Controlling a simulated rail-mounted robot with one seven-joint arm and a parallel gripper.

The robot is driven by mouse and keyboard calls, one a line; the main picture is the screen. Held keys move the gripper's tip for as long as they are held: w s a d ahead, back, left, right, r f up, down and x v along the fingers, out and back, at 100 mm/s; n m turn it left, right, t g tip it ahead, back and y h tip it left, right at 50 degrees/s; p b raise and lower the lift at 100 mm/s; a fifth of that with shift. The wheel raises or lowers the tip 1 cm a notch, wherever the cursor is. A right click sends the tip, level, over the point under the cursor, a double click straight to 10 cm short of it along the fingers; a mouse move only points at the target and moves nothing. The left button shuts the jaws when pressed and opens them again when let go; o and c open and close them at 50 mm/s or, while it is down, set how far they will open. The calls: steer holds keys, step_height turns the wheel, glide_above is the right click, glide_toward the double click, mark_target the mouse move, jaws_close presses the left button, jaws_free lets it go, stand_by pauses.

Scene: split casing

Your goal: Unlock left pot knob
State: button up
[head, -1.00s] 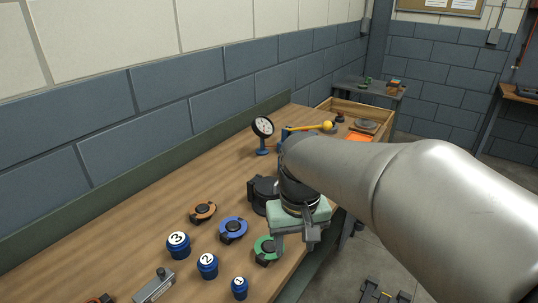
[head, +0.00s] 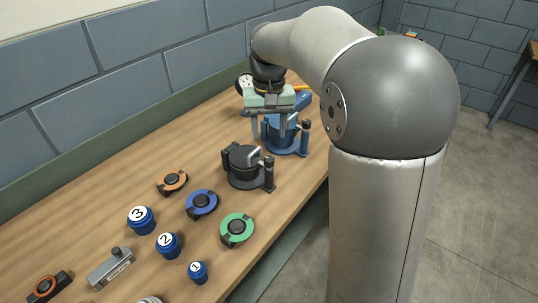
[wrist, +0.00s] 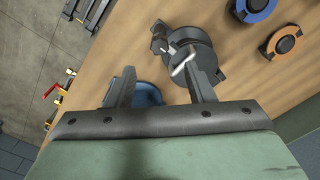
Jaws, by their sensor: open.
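A black pot (head: 244,165) stands on the wooden bench with a silver lever on top and a dark post at its right side. A blue pot (head: 285,136) with a dark knob (head: 306,125) stands behind it to the right. My gripper (head: 269,132) points down with its fingers apart, above the bench close to the blue pot. In the wrist view my gripper (wrist: 160,78) shows both fingers with nothing held between them. The black pot (wrist: 190,45) lies beyond the fingertips there. The blue pot (wrist: 147,95) is mostly hidden by my gripper.
Orange (head: 172,182), blue (head: 201,204) and green (head: 236,230) ringed discs lie nearer on the bench. Numbered blue jars (head: 168,245) and a grey block (head: 111,268) stand beside them. A round gauge (head: 243,82) is behind my gripper. The wall bounds the bench's left side.

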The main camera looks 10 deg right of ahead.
mark_target(269, 158)
step_height(269, 158, down, 9)
stand_by(0.3)
steer(key=c, duration=1)
